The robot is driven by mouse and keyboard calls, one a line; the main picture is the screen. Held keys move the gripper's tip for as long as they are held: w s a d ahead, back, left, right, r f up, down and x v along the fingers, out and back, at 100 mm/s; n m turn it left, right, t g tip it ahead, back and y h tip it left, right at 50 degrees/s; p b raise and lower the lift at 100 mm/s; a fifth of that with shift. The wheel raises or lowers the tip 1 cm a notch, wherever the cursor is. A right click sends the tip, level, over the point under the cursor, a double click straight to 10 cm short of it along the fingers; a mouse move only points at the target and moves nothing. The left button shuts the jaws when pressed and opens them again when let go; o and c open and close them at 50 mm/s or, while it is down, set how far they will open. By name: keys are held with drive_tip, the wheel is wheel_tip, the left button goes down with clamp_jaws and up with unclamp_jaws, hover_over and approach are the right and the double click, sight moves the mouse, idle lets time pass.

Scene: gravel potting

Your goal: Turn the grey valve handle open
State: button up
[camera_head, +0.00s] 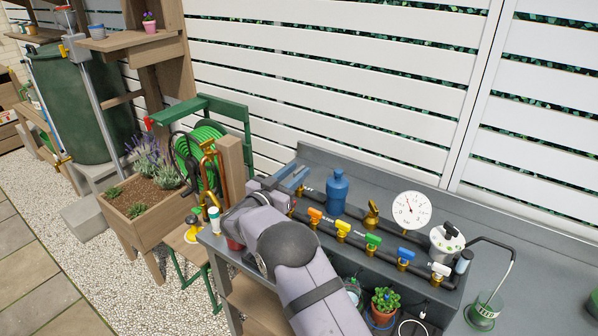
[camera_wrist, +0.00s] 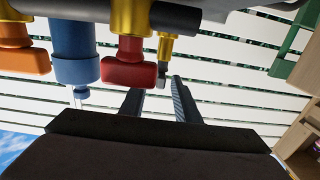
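A small grey valve handle (camera_wrist: 161,74) hangs from a brass fitting on the dark pipe in the wrist view. My gripper (camera_wrist: 156,88) is open, its two dark fingers apart and pointing toward the pipe. The grey handle appears in line with the gap between the fingertips; I cannot tell whether it lies between them in depth. No contact shows.
A red handle (camera_wrist: 130,70) is close beside the left finger, then a blue canister (camera_wrist: 76,50) and an orange handle (camera_wrist: 22,62). In the head view, several coloured valves, a gauge (camera_head: 411,210) and a white-handled valve (camera_head: 440,270) line the grey bench (camera_head: 530,270).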

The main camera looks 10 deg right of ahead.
sight(294, 174)
drive_tip(key=shift+b+v, duration=0.6)
drive_tip(key=shift+v, duration=2.1)
drive_tip(key=shift+w+a+r, duration=0.1)
drive_tip(key=shift+w+r, duration=0.05)
drive_tip(key=w+a+r+n+t+y+p, duration=0.2)
drive_tip(key=a+r+n+y+p, duration=0.15)
drive_tip(key=y, duration=0.45)
drive_tip(key=s+d+f+n+g+y+p, duration=0.1)
drive_tip(key=s+d+f+g, duration=0.2)
drive_tip(key=s, duration=1.1)
drive_tip(key=s+d+f+n+g+y+p, duration=0.1)
drive_tip(key=s+f+g, duration=0.3)
drive_tip(key=s, duration=1.1)
drive_tip(key=s+d+f+n+g+y+p, duration=0.1)
drive_tip(key=s+d+f+n+g+y, duration=0.1)
drive_tip(key=s+g, duration=0.6)
drive_tip(key=s+d+f+n, duration=0.1)
drive_tip(key=s+d+f, duration=0.1)
drive_tip(key=s, duration=0.4)
drive_tip(key=shift+s+d+f+y, duration=0.3)
drive_tip(key=shift+s, duration=0.05)
